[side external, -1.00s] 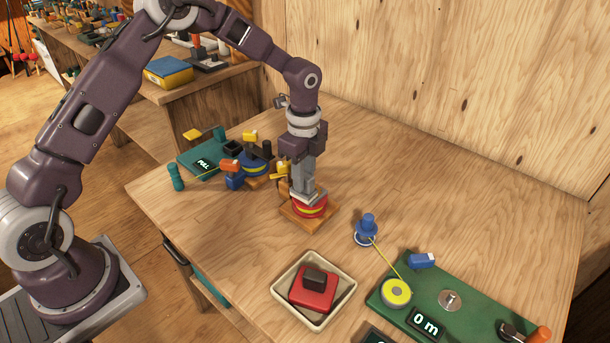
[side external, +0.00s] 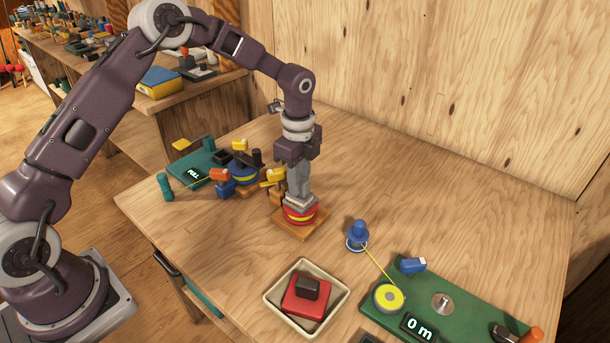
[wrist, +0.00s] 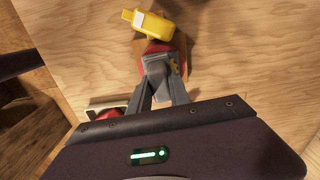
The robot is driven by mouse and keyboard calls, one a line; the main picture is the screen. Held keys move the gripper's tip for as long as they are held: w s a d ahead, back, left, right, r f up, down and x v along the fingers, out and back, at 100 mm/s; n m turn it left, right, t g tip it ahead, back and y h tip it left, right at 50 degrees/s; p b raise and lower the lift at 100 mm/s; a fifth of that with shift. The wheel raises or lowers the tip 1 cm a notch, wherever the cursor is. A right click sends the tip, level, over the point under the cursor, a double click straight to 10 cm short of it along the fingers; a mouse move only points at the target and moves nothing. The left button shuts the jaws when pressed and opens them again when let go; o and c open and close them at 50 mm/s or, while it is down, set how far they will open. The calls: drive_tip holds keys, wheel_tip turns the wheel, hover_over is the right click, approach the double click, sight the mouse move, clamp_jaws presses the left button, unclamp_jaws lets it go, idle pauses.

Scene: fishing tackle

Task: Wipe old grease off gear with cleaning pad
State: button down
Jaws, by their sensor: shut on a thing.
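My gripper (side external: 300,192) points down and is shut on a light grey, flat block, which looks like the cleaning pad (side external: 300,205). The pad sits on top of a red, round part with a yellow patch, apparently the gear (side external: 301,216), and seems to touch it. The gear lies on a square wooden base (side external: 302,235). In the wrist view, the fingers (wrist: 160,72) cover much of the red gear (wrist: 157,48). The pad hides the gear's top, so any grease there cannot be seen.
A green board (side external: 460,318) lies front right. The table's back right is clear.

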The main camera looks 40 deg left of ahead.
drive_tip(key=shift+s+r, duration=0.1)
drive_tip(key=shift+s, duration=1.45)
wheel_tip(320, 180, up, 8)
